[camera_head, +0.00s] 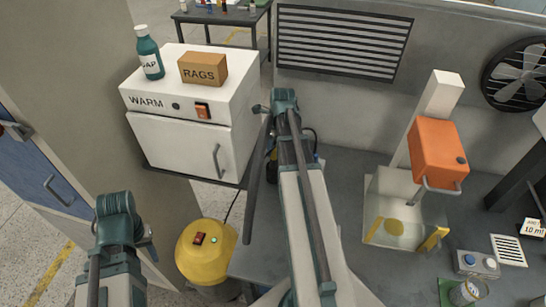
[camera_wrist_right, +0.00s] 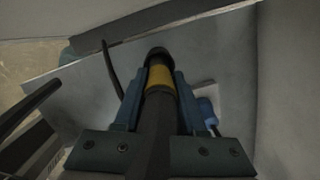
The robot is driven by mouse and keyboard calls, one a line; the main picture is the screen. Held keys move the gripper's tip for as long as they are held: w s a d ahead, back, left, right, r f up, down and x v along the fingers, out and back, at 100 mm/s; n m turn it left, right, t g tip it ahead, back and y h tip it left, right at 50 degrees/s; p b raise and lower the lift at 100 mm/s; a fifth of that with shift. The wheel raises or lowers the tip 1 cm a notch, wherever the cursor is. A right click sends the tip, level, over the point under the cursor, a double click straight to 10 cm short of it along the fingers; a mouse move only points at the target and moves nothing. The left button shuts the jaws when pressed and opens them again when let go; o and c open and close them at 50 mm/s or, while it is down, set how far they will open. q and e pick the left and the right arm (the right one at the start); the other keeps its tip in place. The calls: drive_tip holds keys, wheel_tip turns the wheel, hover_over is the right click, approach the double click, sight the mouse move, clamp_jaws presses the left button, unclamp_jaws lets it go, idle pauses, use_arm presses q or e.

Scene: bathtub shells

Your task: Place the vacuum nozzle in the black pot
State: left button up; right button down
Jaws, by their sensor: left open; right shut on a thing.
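In the right wrist view, my right gripper (camera_wrist_right: 159,84) is shut on the vacuum nozzle (camera_wrist_right: 156,112), a black tube with a yellow band near its rounded far end. In the head view my right arm reaches up the middle, and its gripper is mostly hidden behind the arm. A small black and yellow part (camera_head: 271,167) shows just left of the arm. My left gripper (camera_head: 118,222) is at the lower left, apart from other things, its fingers hardly visible. I cannot make out the black pot in either view.
A yellow canister (camera_head: 205,252) stands left of the grey bench. A white WARM cabinet (camera_head: 185,145) carries a RAGS box (camera_head: 203,69) and a teal bottle (camera_head: 149,53). An orange-headed machine (camera_head: 437,154) stands right. A blue-handled thing (camera_wrist_right: 207,110) lies beside the nozzle.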

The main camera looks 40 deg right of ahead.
sight(273, 154)
wheel_tip(273, 154, down, 4)
drive_tip(key=b, duration=0.3)
drive_tip(key=shift+r, duration=0.25)
drive_tip(key=shift+c, duration=2.4)
unclamp_jaws()
drive_tip(key=r+p, duration=0.4)
drive_tip(key=s+r+p, duration=0.1)
drive_tip(key=r+p, duration=0.7)
drive_tip(key=shift+s+d, duration=0.25)
drive_tip(key=shift+s, duration=0.15)
